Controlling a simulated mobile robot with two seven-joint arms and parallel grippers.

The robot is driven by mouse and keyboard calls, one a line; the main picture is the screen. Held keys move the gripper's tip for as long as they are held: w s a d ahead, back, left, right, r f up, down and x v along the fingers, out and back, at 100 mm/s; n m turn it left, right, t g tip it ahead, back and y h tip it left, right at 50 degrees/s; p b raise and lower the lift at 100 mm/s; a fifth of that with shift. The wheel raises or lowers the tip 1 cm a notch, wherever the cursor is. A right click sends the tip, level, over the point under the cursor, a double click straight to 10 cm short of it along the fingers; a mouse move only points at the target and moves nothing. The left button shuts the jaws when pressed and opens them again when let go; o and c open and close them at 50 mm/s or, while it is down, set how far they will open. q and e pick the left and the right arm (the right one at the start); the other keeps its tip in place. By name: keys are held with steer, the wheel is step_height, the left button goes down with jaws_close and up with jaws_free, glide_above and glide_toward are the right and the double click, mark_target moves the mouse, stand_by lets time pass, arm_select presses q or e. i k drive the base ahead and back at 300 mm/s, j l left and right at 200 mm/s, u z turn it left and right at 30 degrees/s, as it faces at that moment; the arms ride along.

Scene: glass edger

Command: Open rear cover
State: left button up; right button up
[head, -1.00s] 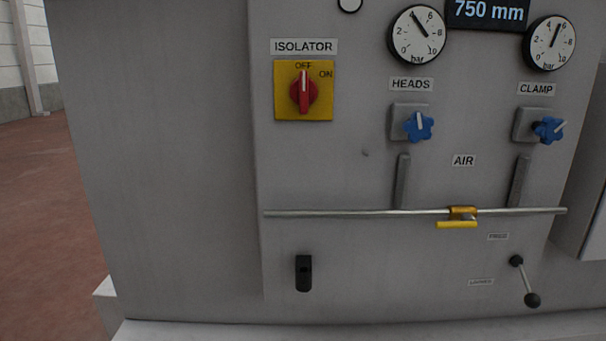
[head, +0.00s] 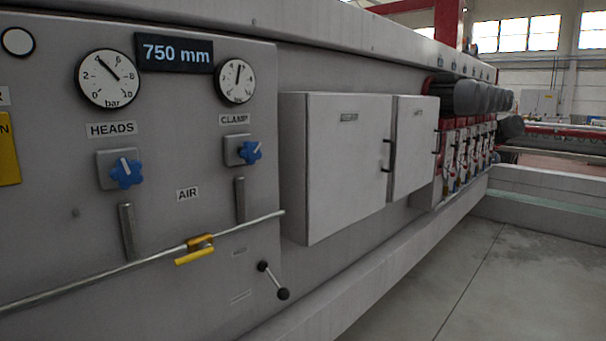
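In the head view two light grey box covers stand out from the machine's side to the right of the control panel. The nearer, larger cover (head: 335,165) is shut, with a small dark label near its top and a dark handle (head: 387,156) at its right edge. The farther, narrower cover (head: 411,150) is also shut, with a label and a dark handle (head: 435,142). The labels are too small to read, so I cannot tell which is the rear cover. Neither of my grippers is in view.
The control panel (head: 60,225) fills the left, with gauges, blue knobs and an air pipe (head: 100,280) carrying a yellow-handled valve (head: 195,249). A black-knobbed lever (head: 273,280) sits below. Beyond the covers are dark motors (head: 470,97). The grey floor (head: 450,280) at right is clear.

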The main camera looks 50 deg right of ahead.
mark_target(348, 141)
steer(key=z, duration=1.8)
steer(key=i+l+u, duration=0.1)
steer(key=i, duration=0.45)
steer(key=i+l+u, duration=0.15)
steer(key=i+l, duration=0.2)
steer(key=i, duration=0.15)
steer(key=i+l+u, duration=0.1)
steer(key=i+l, duration=0.25)
steer(key=i, duration=0.2)
